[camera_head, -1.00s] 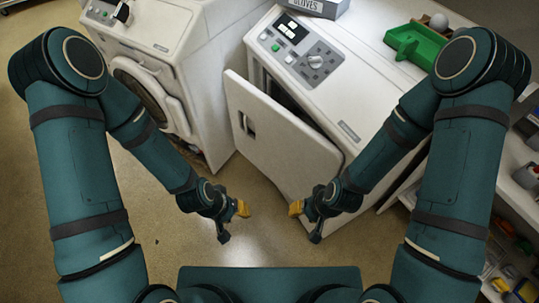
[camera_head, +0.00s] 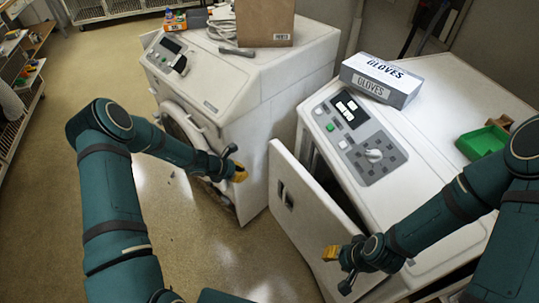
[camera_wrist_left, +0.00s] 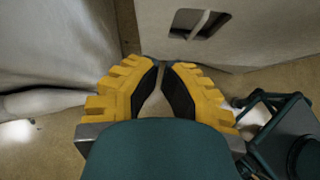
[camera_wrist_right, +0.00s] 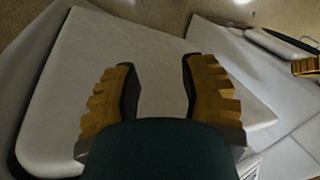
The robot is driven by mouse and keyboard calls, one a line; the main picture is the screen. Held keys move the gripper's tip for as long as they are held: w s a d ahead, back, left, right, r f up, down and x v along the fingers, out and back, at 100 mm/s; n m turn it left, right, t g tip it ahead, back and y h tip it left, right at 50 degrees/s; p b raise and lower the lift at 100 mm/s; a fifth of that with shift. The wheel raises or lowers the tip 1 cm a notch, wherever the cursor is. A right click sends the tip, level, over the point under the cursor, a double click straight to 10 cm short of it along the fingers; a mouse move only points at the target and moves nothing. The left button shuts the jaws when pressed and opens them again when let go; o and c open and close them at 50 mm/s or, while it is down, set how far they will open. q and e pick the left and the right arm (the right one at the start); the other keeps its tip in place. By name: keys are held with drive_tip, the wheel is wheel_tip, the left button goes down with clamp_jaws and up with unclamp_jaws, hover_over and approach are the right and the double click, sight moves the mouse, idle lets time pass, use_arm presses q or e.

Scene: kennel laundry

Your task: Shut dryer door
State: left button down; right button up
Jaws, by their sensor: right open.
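The dryer (camera_head: 300,113) is the white machine on the right, and its flat white door (camera_head: 293,222) stands ajar, with a dark gap along its edge. The door has a recessed handle (camera_head: 286,197), which also shows in the left wrist view (camera_wrist_left: 198,24). My left gripper (camera_head: 240,173) is left of the door, near the other machine. Its yellow fingers (camera_wrist_left: 160,64) come together at the tips with nothing between them. My right gripper (camera_head: 330,253) overlaps the door's right part in the head view. Its fingers (camera_wrist_right: 157,62) are apart and empty; contact with the door cannot be told.
A white washer-like machine (camera_head: 240,85) with a round door stands to the left. A gloves box (camera_head: 381,79) and a green tray (camera_head: 482,142) lie on the dryer top. A cardboard box (camera_head: 265,22) stands on the other machine. Open floor (camera_head: 95,70) lies at left.

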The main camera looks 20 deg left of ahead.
sight(271, 167)
use_arm(q)
drive_tip(key=shift+n+t, duration=0.3)
drive_tip(key=shift+n, duration=0.2)
drive_tip(key=w+d+f, duration=0.2)
drive_tip(key=w, duration=0.1)
drive_tip(key=w+d+f+b, duration=0.1)
drive_tip(key=w+f, duration=0.1)
drive_tip(key=w, duration=0.1)
drive_tip(key=w+d+f, duration=0.2)
drive_tip(key=w, duration=0.1)
drive_tip(key=shift+d, duration=0.35)
drive_tip(key=shift+w+d, duration=0.4)
